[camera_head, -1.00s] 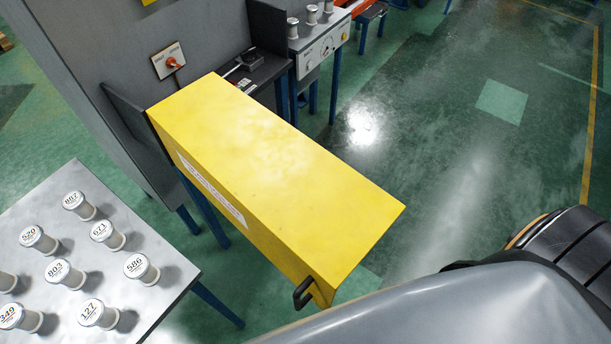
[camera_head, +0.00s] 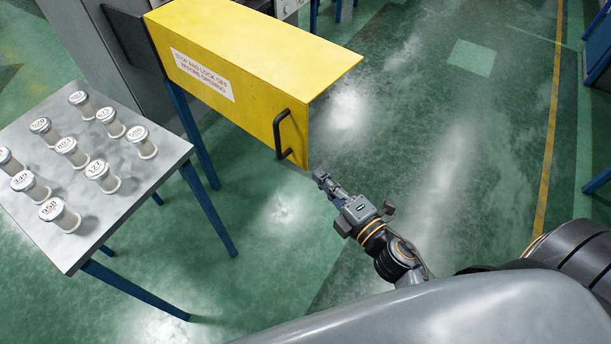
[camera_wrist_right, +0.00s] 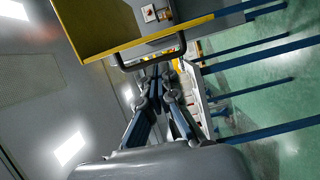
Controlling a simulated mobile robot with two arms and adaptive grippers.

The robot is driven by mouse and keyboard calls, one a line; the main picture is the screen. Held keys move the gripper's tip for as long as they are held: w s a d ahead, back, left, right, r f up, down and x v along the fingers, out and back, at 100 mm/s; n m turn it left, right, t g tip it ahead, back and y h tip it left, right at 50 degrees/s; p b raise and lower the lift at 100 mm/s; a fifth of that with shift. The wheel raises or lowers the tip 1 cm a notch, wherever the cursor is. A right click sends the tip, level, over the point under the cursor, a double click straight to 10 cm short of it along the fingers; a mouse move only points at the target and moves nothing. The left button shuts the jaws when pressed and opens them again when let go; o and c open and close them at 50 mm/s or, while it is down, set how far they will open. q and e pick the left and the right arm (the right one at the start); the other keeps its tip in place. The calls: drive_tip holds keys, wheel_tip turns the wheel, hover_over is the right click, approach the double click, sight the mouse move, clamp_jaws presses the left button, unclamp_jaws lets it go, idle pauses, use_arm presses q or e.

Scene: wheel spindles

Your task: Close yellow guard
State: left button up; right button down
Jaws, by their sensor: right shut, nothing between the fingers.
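The yellow guard (camera_head: 248,62) is a long box-like cover with a warning label, swung out from the grey machine in the head view. Its black handle (camera_head: 283,134) is on the near end of the labelled face. My right gripper (camera_head: 322,176) is just right of and below the handle, apart from the guard, shut and empty. In the right wrist view the guard (camera_wrist_right: 95,22) is at the top. The handle (camera_wrist_right: 150,62) lies across in front of my right gripper's fingertips (camera_wrist_right: 163,68). My left gripper is not in view.
A metal table (camera_head: 130,185) with several labelled spindles (camera_head: 70,150) stands at the left on blue legs. The grey machine (camera_head: 85,50) is behind the guard. Green floor (camera_head: 420,150) right of the guard is clear.

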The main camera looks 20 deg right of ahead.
sight(296, 148)
drive_tip(key=p+x, duration=0.1)
drive_tip(key=x, duration=0.5)
drive_tip(key=r+p+x, duration=0.1)
drive_tip(key=x, duration=0.2)
drive_tip(key=shift+p, duration=0.35)
drive_tip(key=shift+w+a, duration=0.15)
drive_tip(key=shift+w, duration=0.3)
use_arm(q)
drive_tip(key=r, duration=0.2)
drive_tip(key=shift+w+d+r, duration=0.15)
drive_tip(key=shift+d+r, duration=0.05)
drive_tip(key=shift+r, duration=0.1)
use_arm(e)
drive_tip(key=shift+f, duration=0.1)
